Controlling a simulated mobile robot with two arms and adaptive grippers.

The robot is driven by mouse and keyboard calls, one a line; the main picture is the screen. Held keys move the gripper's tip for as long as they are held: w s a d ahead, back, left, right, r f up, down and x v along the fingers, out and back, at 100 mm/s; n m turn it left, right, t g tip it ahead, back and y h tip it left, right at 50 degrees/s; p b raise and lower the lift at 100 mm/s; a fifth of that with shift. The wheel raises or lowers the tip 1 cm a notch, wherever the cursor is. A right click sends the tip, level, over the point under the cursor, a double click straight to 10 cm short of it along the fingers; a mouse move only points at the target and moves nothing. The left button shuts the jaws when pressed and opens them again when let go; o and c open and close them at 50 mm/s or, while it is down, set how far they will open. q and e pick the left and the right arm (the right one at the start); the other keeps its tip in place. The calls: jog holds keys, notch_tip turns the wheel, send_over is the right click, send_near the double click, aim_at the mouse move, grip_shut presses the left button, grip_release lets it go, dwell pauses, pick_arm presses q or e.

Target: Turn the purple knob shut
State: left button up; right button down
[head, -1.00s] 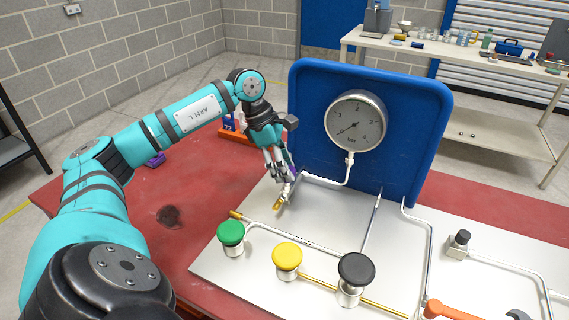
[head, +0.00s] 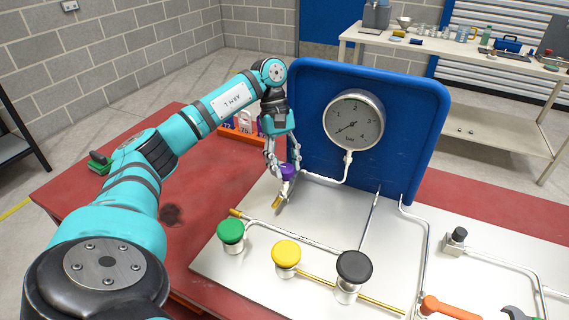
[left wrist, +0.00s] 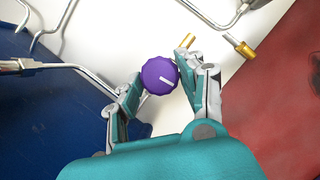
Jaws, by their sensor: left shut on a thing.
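The purple knob (head: 288,171) stands on the pale panel at the lower left corner of the blue gauge board. My left gripper (head: 285,170) reaches down over it, with its fingers on either side and shut on it. My right gripper is not in view.
Green (head: 231,231), yellow (head: 286,254) and black (head: 354,268) knobs stand nearer on the panel (head: 330,215), among thin pipes. The blue board (head: 420,110) rises just right of the gripper. An orange handle (head: 448,308) is at lower right. Red table (head: 130,190) at left is mostly clear.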

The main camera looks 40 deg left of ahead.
pick_arm(q)
jog(key=shift+w+r+m, duration=0.1)
jog(key=shift+m, duration=0.5)
jog(key=shift+y, duration=0.3)
jog(key=o, duration=1.1)
jog(key=shift+o, duration=0.2)
jog(key=shift+g, duration=0.3)
jog(key=v, duration=1.2)
jog(key=shift+a, duration=0.1)
